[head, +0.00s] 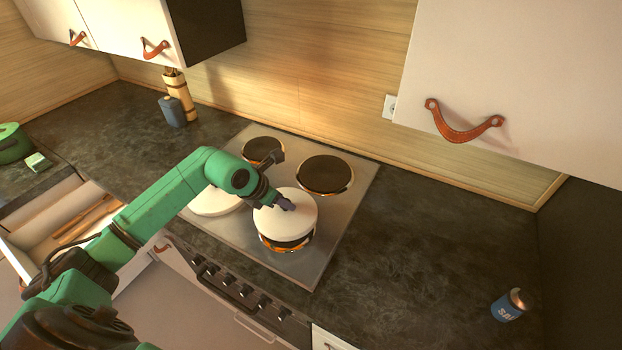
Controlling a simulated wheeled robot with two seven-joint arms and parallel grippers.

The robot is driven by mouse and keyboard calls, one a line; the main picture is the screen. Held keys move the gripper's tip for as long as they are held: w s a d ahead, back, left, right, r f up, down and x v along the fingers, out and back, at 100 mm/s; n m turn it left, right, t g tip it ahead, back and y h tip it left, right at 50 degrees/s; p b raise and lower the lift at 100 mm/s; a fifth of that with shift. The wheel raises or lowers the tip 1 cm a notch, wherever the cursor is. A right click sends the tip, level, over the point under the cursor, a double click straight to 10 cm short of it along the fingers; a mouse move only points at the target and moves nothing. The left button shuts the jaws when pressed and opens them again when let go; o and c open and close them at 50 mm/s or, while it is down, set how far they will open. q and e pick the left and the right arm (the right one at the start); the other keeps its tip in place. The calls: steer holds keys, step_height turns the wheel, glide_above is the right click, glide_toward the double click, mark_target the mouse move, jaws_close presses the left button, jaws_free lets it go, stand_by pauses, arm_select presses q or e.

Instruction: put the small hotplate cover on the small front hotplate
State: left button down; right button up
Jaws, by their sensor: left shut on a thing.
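The small hotplate cover (297,220) is a round, white disc at the front right of the hob. My left gripper (286,205) is shut on it from above, at a grip near the disc's middle. The small front hotplate (287,243) is dark with a shiny, orange-lit rim and shows below the near edge of the cover. The cover hides most of it and looks slightly raised above it; I cannot tell whether they touch. My right gripper is out of view.
Another white cover (216,203) lies on the front left of the hob, partly behind my left arm. Two bare hotplates are at the back, a smaller one (262,150) and a larger one (325,175). A blue can (508,305) stands on the right counter, otherwise clear. An open drawer (75,215) is at left.

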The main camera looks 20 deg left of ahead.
mark_target(281, 213)
arm_select(q)
steer(key=shift+w+d+f, duration=0.1)
steer(key=shift+w+d, duration=0.1)
steer(key=shift+w, duration=0.35)
steer(key=shift+s+f, duration=0.1)
steer(key=shift+s, duration=0.05)
steer(key=shift+s+a+f+b, duration=0.25)
steer(key=shift+s+f+b, duration=0.2)
steer(key=shift+s, duration=0.15)
steer(key=shift+s+a+f+b, duration=0.25)
steer(key=shift+s+f+b, duration=0.15)
steer(key=shift+s, duration=0.2)
steer(key=shift+b+x, duration=0.75)
steer(key=shift+x, duration=0.5)
steer(key=shift+f, duration=0.25)
steer(key=shift+a+r, duration=0.1)
steer(key=shift+s, duration=0.15)
steer(key=shift+w+f+b, duration=0.25)
steer(key=shift+f+b, duration=0.1)
steer(key=shift+b, duration=0.3)
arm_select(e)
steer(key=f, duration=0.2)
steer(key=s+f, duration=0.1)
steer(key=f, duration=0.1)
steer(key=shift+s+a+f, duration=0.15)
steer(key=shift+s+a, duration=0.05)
